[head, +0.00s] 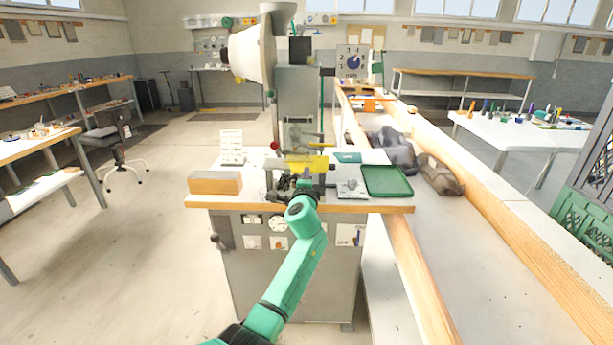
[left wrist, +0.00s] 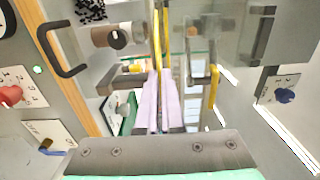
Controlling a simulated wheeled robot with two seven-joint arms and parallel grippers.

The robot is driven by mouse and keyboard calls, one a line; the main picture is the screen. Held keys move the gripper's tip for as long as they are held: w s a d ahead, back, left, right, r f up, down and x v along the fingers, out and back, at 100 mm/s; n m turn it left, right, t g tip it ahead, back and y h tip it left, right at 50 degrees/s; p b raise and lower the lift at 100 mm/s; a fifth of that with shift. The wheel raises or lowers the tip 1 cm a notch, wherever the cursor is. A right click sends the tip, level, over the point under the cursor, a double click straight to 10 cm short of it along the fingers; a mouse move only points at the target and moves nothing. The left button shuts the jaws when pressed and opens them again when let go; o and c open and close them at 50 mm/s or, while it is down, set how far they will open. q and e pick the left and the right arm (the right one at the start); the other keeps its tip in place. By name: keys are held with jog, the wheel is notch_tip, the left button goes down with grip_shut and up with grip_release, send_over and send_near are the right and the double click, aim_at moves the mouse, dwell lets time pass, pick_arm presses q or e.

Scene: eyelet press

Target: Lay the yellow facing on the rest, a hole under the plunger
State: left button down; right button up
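The yellow facing (head: 308,163) is a flat yellow piece at the front of the eyelet press (head: 296,95), below its clear guard. My left gripper (head: 298,184) reaches the press from the front. In the left wrist view my pale lavender fingers (left wrist: 157,98) are close together, with the facing's thin yellow edge (left wrist: 157,35) between them. The facing stands edge-on in that view, near a dark-ended round part (left wrist: 119,38) of the press. The facing's holes, the rest's top and the plunger tip cannot be made out clearly. My right gripper is not in view.
A wooden block (head: 215,183) and a white card stand left on the press table. A small grey plate with a knob (head: 352,188), a teal piece (head: 347,157) and a green tray (head: 388,181) lie right. Dark bags (head: 438,174) sit beyond the tray.

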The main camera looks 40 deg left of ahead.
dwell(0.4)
pick_arm(q)
jog(key=c, duration=1)
grip_release()
jog(key=p+v, duration=0.2)
jog(key=v, duration=0.5)
jog(key=shift+p, duration=0.35)
